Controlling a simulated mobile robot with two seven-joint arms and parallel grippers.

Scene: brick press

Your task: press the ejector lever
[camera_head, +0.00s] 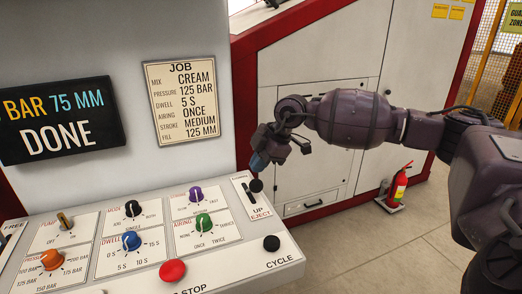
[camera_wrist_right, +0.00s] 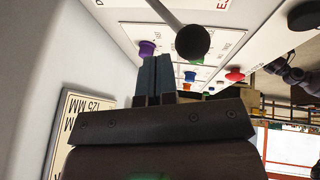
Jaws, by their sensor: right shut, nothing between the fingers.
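The ejector lever (camera_head: 256,186) has a black ball knob and stands at the right end of the control panel (camera_head: 225,262), by the UP and EJECT labels. Its grey rod and ball (camera_wrist_right: 192,42) show large in the right wrist view. My right gripper (camera_head: 257,162) is shut and empty, with its blue-grey fingertips just above the knob in the head view. In the wrist view the fingers (camera_wrist_right: 154,75) are right beside the ball. I cannot tell whether they touch it. My left gripper is not in view.
Several coloured knobs, a red stop button (camera_head: 172,271) and a black cycle button (camera_head: 271,243) are on the panel. The display (camera_head: 58,120) reads DONE. A job card (camera_head: 182,100) is on the wall. A fire extinguisher (camera_head: 398,187) stands on the floor at right.

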